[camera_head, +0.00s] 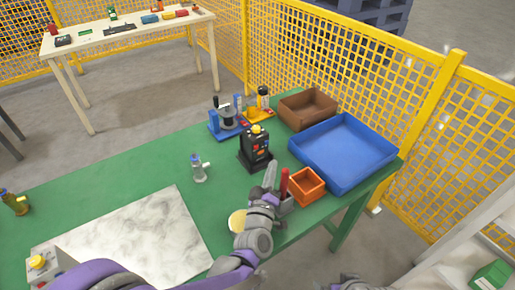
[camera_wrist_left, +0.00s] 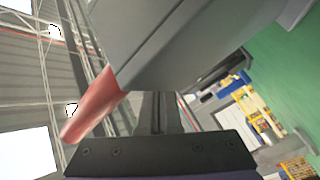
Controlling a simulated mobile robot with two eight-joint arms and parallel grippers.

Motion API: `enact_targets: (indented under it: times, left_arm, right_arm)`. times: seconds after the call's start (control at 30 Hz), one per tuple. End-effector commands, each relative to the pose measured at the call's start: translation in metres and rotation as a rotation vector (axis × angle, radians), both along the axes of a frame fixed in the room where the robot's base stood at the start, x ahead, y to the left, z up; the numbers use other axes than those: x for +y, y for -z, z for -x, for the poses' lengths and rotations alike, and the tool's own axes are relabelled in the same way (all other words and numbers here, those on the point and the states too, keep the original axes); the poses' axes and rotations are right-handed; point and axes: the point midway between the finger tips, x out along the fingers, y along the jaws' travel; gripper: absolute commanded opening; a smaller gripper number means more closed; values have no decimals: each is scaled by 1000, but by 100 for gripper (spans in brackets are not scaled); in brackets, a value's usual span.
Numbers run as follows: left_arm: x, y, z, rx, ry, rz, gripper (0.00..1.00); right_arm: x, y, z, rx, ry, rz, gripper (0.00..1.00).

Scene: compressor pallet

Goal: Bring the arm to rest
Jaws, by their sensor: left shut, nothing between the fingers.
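My left arm comes in from the lower left, and its gripper (camera_head: 269,174) points up and away over the right part of the green table (camera_head: 130,178). Its fingers are shut with nothing between them. A red handle (camera_head: 284,183) stands upright in a small grey holder (camera_head: 287,206) just right of the gripper. In the left wrist view the closed grey fingers (camera_wrist_left: 165,50) fill the upper middle, and the red handle (camera_wrist_left: 95,105) shows beside them. My right gripper is not clearly seen; only a grey part of mine shows at the bottom edge.
Close by are an orange bin (camera_head: 307,196), a blue tray (camera_head: 345,185), a brown box (camera_head: 307,121), a black device (camera_head: 255,165) and a clear bottle (camera_head: 198,175). The marble slab (camera_head: 135,232) is bare.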

Motion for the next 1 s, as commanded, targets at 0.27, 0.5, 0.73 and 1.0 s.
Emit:
enact_targets:
  times: [0.27, 0.5, 0.73, 1.0]
  left_arm:
    - [0, 0, 0, 0, 0, 0, 0]
    - [2, -7, 2, 15, 14, -26, 0]
    - [29, -40, 32, 181, 126, -262, 0]
    - [99, -43, 126, 558, 249, -621, 0]
  right_arm:
    - [0, 0, 0, 0, 0, 0, 100]
    - [0, -5, 0, -2, 0, 0, 100]
    - [0, -39, -2, -12, 0, 0, 100]
    - [0, -86, -9, -28, 0, 0, 100]
